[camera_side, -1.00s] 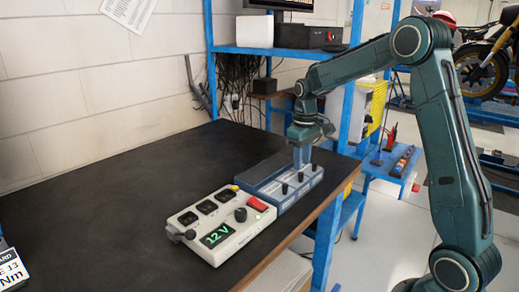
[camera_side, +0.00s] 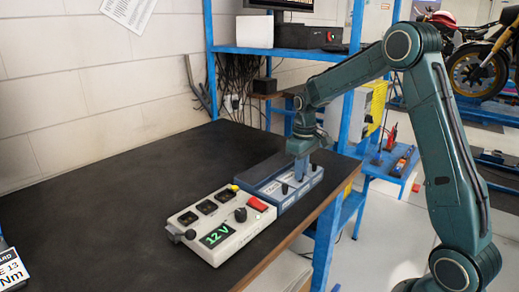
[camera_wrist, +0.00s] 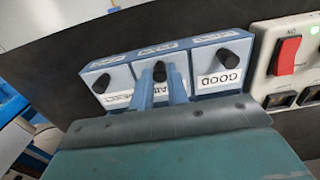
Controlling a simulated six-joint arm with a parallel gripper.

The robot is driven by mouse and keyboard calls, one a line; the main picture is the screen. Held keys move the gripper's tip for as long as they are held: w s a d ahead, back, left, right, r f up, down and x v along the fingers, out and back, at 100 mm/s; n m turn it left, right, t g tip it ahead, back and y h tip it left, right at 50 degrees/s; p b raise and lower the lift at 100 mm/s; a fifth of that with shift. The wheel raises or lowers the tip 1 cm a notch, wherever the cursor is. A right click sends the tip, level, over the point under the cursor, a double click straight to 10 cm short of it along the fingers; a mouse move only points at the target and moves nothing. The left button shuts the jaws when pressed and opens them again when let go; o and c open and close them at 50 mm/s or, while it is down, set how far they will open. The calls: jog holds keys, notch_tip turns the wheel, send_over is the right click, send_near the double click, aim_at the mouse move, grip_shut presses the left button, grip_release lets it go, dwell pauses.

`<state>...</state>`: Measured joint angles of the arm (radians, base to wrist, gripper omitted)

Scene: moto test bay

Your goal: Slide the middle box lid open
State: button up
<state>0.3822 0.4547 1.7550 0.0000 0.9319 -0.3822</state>
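The blue-grey box (camera_side: 262,184) sits near the table's front edge. In the wrist view it has three white-labelled lids side by side, each with a black knob. The middle knob (camera_wrist: 159,72) is on the middle lid; the right lid's label (camera_wrist: 219,78) reads GOOD. My gripper (camera_wrist: 158,75) points down at the box, its two blue fingers on either side of the middle knob, with a small gap visible between them. In the side view my gripper (camera_side: 300,175) is low over the box and hides the middle knob. All three lids look closed.
A beige power unit (camera_side: 222,225) with a green 12 V display and a red switch stands close beside the box. The dark table (camera_side: 110,210) is clear to the left. Blue shelf posts (camera_side: 350,110) rise behind the box.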

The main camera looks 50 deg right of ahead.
aim_at(282, 175)
jog(key=shift+w, duration=3.45)
jog(key=o, duration=0.6)
jog(key=shift+o, duration=0.3)
jog(key=shift+r, duration=0.15)
notch_tip(282, 175, up, 7)
